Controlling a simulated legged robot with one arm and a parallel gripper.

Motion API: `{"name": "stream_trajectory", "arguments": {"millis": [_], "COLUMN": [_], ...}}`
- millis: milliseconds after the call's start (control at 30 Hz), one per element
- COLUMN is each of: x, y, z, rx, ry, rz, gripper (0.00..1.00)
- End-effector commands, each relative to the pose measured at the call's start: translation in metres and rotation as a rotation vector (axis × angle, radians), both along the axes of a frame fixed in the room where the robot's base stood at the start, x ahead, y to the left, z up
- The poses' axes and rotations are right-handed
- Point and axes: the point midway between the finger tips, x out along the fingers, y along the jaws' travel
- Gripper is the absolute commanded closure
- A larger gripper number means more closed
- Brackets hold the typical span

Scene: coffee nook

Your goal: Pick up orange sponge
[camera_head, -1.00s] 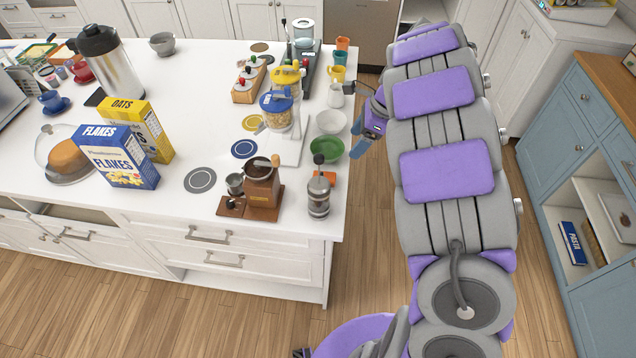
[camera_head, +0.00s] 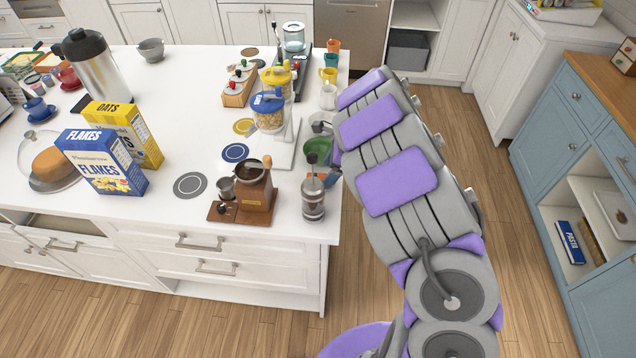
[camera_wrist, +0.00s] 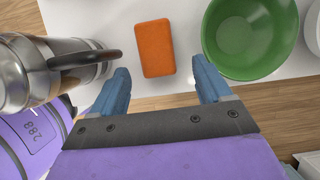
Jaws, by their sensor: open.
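The orange sponge (camera_wrist: 154,48) lies flat on the white counter near its edge in the wrist view. My gripper (camera_wrist: 163,82) is open, with its two blue fingers on either side below the sponge in that view. Nothing is between the fingers, and the sponge sits just beyond their tips.
A green bowl (camera_wrist: 250,35) is close on the sponge's right. A metal french press (camera_wrist: 45,70) with a dark handle is close on the left; it also shows in the head view (camera_head: 313,200). A wooden coffee grinder (camera_head: 256,190) stands beside it.

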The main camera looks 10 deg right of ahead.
Motion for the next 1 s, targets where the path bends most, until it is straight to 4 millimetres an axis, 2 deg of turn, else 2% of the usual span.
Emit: {"name": "stream_trajectory", "arguments": {"millis": [33, 233, 567, 1000], "x": [-0.001, 0.001, 0.002, 0.002], "y": [0.001, 0.01, 0.012, 0.012], "z": [-0.01, -0.034, -0.038, -0.038], "rx": [-0.003, -0.001, 0.0, 0.0], "ry": [0.002, 0.002, 0.001, 0.001], "rz": [0.0, 0.002, 0.0, 0.0], "gripper": [0.22, 0.22, 0.22, 0.64]}}
